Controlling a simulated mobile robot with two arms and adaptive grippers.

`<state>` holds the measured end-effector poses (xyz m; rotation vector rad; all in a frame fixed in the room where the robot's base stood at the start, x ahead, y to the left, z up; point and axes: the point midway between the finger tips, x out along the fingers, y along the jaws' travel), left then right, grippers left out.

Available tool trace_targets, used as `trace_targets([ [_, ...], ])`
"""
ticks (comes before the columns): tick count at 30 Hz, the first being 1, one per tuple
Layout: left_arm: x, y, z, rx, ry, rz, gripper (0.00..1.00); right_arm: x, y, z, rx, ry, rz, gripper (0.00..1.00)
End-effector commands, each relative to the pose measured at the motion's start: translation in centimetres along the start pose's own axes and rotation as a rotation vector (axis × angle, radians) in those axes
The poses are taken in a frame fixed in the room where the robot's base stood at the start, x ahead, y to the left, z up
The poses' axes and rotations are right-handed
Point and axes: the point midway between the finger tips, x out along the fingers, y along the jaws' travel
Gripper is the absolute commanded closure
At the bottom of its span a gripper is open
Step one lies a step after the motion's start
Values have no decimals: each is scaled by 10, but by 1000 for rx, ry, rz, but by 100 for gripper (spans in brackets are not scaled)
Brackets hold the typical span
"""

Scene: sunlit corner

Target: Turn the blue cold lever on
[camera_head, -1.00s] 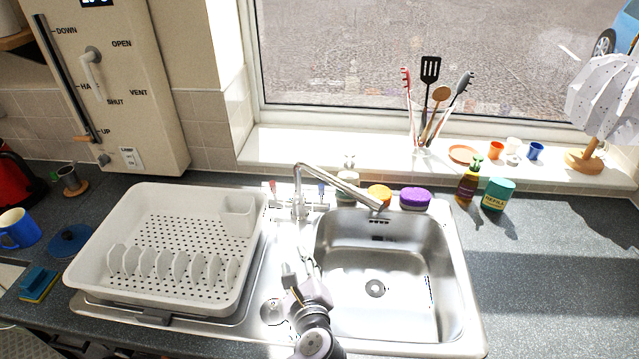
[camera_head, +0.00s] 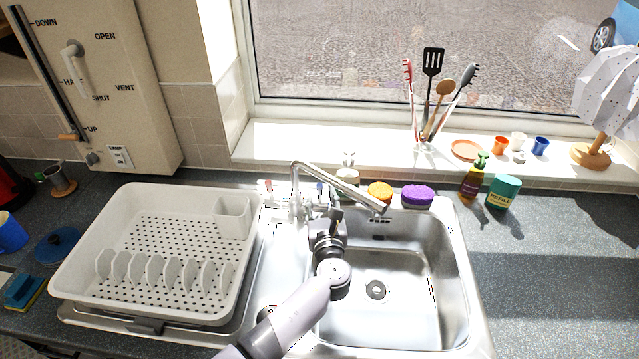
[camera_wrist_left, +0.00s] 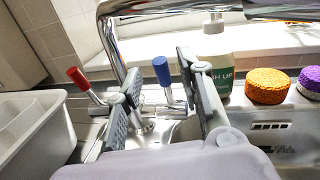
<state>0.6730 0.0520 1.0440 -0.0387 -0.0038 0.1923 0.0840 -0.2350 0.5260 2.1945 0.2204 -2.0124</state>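The tap (camera_head: 335,180) stands behind the sink, its spout reaching right over the basin. Its blue cold lever (camera_head: 320,188) sticks up at the right of the tap's base. The lever also shows in the left wrist view (camera_wrist_left: 162,72), tilted a little left, between my two fingers in the picture. The red lever (camera_wrist_left: 82,80) is on the left, outside the fingers. My left gripper (camera_head: 326,212) is open, just in front of the blue lever. I cannot tell whether a finger touches it. My right gripper is out of view.
A white dish rack (camera_head: 150,300) stands left of the sink basin (camera_head: 400,290). A soap bottle (camera_wrist_left: 214,50), an orange sponge (camera_head: 380,192) and a purple sponge (camera_head: 417,196) stand behind the basin. The spout crosses above my fingers in the wrist view.

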Motion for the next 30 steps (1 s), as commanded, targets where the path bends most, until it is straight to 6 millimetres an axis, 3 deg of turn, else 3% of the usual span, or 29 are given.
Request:
trace_targets([
  [3, 20, 0, 1, 1, 0, 0, 66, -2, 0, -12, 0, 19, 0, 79],
  [10, 42, 0, 0, 0, 1, 0, 66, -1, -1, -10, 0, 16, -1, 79],
  [22, 47, 0, 0, -2, 1, 0, 66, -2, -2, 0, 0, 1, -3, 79],
  [30, 47, 0, 0, -2, 1, 0, 84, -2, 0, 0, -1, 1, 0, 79],
])
